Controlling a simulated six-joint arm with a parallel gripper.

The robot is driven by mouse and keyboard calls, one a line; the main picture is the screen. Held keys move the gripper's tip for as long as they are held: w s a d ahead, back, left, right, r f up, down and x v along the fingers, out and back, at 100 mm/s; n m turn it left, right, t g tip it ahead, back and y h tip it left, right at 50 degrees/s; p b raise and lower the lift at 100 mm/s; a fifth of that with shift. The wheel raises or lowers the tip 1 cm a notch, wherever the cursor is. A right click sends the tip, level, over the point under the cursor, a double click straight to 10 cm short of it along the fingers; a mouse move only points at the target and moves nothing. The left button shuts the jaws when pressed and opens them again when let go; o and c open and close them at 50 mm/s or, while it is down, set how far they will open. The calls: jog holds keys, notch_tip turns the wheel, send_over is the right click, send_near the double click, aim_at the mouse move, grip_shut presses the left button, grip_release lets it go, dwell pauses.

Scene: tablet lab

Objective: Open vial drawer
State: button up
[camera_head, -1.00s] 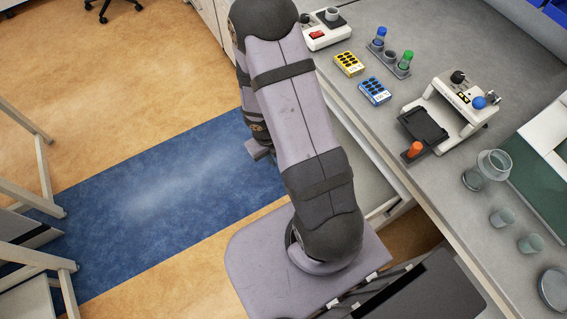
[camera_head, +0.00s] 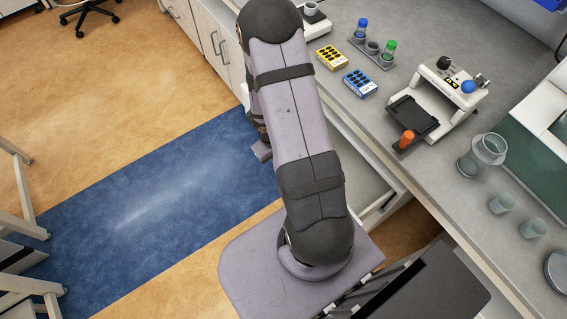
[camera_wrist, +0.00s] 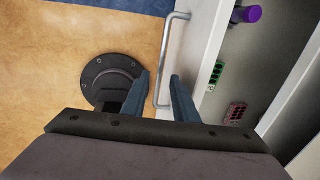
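The drawer (camera_wrist: 243,60) stands open in the wrist view, with its pale front panel (camera_wrist: 196,62) and metal bar handle (camera_wrist: 161,75). Inside it are a purple-capped item (camera_wrist: 247,14), a green rack (camera_wrist: 216,75) and a dark red rack (camera_wrist: 235,112). My gripper (camera_wrist: 161,76) has its two blue-grey fingers apart, one on each side of the handle, with visible gaps to the bar. In the head view, part of a pale open drawer (camera_head: 366,184) shows beside my arm under the worktop.
The worktop (camera_head: 440,195) carries a yellow rack (camera_head: 331,57), a blue rack (camera_head: 360,83), a device with a black tray (camera_head: 413,117), an orange-topped item (camera_head: 404,140) and glassware (camera_head: 481,153). Open floor with a blue mat (camera_head: 150,190) lies left of my arm.

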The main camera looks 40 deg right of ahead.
notch_tip(320, 180, down, 2)
jog(key=shift+d+b, duration=0.15)
jog(key=shift+b, duration=0.25)
jog(key=shift+c, duration=0.5)
grip_shut()
dwell(0.8)
